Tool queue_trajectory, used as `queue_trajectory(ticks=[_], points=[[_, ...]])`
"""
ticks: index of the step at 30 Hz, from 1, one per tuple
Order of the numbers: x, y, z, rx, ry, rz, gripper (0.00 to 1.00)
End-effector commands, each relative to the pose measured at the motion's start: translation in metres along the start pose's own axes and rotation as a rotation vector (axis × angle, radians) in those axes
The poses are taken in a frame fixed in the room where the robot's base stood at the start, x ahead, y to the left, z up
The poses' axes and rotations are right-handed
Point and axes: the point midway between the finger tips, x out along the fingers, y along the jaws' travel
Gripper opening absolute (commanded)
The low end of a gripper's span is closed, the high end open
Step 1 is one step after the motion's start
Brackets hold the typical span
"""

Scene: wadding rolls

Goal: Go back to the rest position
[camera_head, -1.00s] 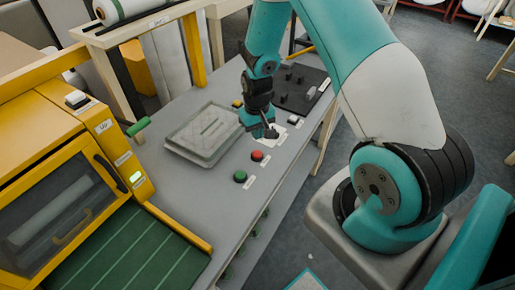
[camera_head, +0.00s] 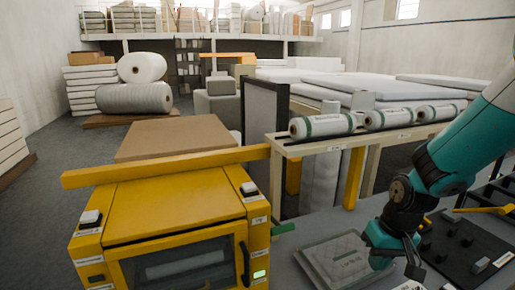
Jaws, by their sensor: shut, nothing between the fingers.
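My teal and black arm reaches in from the right edge of the view. My gripper (camera_head: 414,262) points down over the grey bench, at the lower right corner of the clear-lidded tray (camera_head: 322,262). Its fingers are shut with nothing between them. The gripper's body hides part of the tray's right side. I cannot tell how high the fingertips are above the bench.
A yellow machine (camera_head: 175,215) with a glass door stands at the lower left. A black board (camera_head: 462,250) with dark blocks lies right of my gripper. Wrapped rolls (camera_head: 325,125) lie on a wooden rack behind the bench. Grey floor (camera_head: 60,150) is free at the left.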

Motion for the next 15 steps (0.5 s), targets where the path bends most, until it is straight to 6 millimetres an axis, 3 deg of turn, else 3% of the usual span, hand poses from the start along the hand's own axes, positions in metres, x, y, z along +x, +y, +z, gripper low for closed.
queue_trajectory(ticks=[1,6,10,15], points=[[-0.023,-0.026,0.011,-0.06,0.015,-0.029,0.0],[-0.084,-0.096,0.071,-0.257,0.025,-0.125,0.0],[-0.115,-0.13,0.124,-0.402,0.026,-0.18,0.0],[-0.134,-0.148,0.174,-0.528,0.021,-0.218,0.0]])
